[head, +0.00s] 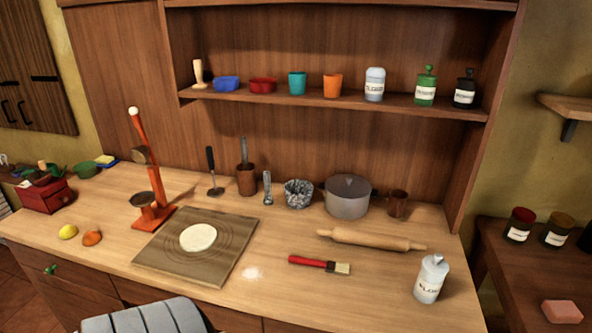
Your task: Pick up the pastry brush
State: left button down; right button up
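The pastry brush (319,264) lies flat on the wooden counter (385,290). It has a red handle, a dark metal band and pale bristles, with the bristles pointing right. It lies in front of the rolling pin (370,239) and is apart from it. Nothing covers it. Neither of my grippers shows in the head view.
A board (160,256) with flat dough (198,237) lies left of the brush, with spilled flour (252,273) between. A white flour container (431,279) stands to the right. A grey pot (348,197) stands behind the rolling pin. The counter in front of the brush is clear.

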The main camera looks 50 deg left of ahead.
aim_at(331, 266)
jog(key=u, duration=1.5)
